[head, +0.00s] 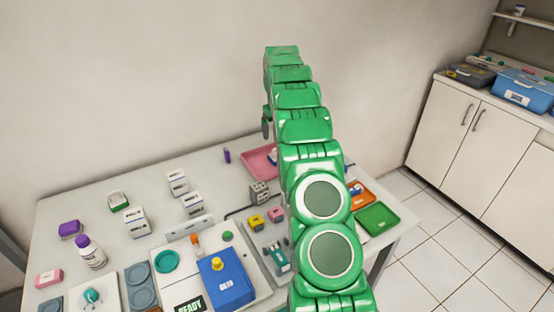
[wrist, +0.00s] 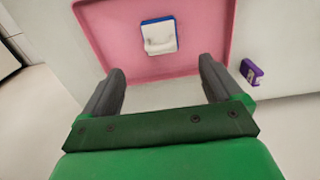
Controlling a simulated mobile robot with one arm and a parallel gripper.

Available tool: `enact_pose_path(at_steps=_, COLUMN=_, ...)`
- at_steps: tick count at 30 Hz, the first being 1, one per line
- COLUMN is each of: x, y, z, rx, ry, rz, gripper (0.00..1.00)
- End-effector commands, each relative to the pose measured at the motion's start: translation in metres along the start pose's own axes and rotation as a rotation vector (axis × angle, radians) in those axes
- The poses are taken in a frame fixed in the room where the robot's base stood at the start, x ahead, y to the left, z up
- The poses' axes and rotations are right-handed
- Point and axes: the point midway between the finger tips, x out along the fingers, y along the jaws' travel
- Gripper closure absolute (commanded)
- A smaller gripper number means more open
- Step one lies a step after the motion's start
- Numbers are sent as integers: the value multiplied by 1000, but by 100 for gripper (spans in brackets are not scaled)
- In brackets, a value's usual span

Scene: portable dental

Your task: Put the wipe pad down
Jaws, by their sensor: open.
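A small white pad with a blue edge, apparently the wipe pad (wrist: 159,37), lies inside the pink tray (wrist: 105,38). In the head view the pink tray (head: 257,163) is at the back of the table, and the pad (head: 272,157) is partly hidden behind my arm. My gripper (wrist: 162,68) is open and empty, with its fingers apart over the tray's near side. The pad is beyond the fingertips, not between them. In the head view only a grey finger of my gripper (head: 266,128) shows, above the tray.
A purple item (wrist: 251,72) stands right of the tray in the wrist view. Orange (head: 362,194) and green (head: 378,219) trays lie right of my arm. White blocks, a blue box (head: 226,282) and bottles crowd the table's left and front. My arm hides part of the table.

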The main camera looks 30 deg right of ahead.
Motion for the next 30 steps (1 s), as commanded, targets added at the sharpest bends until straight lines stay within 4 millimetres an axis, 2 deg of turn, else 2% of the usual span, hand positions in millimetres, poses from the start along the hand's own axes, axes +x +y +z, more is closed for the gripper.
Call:
enact_pose_path(at_steps=6, x=-6, y=-4, z=2, rx=0, ry=-3, rz=0, gripper=7)
enact_pose_path(at_steps=11, x=-26, y=-22, z=13, rx=1, ry=-8, rz=2, gripper=7)
enact_pose_path(at_steps=23, x=-89, y=-87, z=66, rx=9, ry=-35, rz=3, gripper=7)
enact_pose_path(at_steps=30, x=-119, y=-125, z=107, rx=15, ry=-49, rz=3, gripper=7)
